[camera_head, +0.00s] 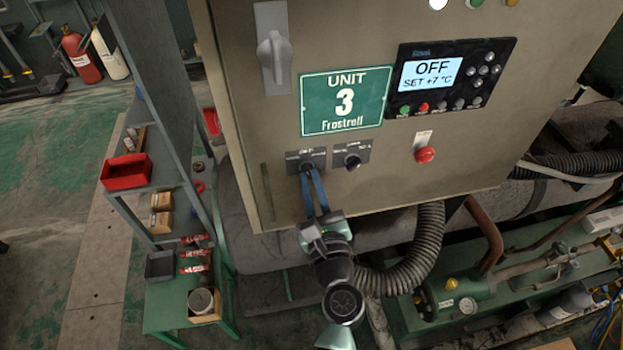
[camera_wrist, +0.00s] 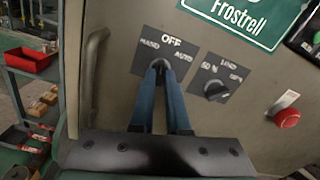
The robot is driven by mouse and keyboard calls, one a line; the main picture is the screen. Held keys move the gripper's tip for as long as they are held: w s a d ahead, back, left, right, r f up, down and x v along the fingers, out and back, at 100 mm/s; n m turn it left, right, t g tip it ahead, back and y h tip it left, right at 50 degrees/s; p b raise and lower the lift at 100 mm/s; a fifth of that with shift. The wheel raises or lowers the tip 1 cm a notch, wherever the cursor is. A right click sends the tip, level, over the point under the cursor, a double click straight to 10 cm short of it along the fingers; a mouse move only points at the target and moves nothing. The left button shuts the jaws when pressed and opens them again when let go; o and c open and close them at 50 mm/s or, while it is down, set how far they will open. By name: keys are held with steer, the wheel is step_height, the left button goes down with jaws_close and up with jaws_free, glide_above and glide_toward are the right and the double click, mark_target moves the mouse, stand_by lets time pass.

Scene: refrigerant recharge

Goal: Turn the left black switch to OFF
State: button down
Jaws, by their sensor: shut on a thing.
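The left black switch (camera_head: 294,158) sits on the beige cabinet below the green UNIT 3 sign. In the wrist view its dark plate (camera_wrist: 183,73) reads HAND at left, OFF at top and AUTO at right. My gripper (camera_head: 308,174) reaches up from below with two blue fingers. In the wrist view the fingertips of my gripper (camera_wrist: 158,68) are closed around the switch's knob. The fingers mostly hide the knob, so I cannot tell exactly where it points.
A second black switch (camera_wrist: 216,88) is just right, its plate close to my fingers. A red button (camera_head: 425,155) is farther right. A display (camera_head: 432,75) above reads OFF, SET +7 °C. A cabinet handle (camera_wrist: 93,85) is at left. A corrugated hose (camera_head: 415,255) hangs below.

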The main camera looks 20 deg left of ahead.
steer(key=shift+m, duration=0.5)
steer(key=shift+r+p, duration=0.1)
steer(key=shift+p, duration=0.2)
steer(key=shift+m, duration=0.5)
steer(key=c, duration=1)
jaws_free()
steer(key=shift+s, duration=0.1)
steer(key=shift+p+v, duration=0.4)
steer(key=shift+v, duration=4.05)
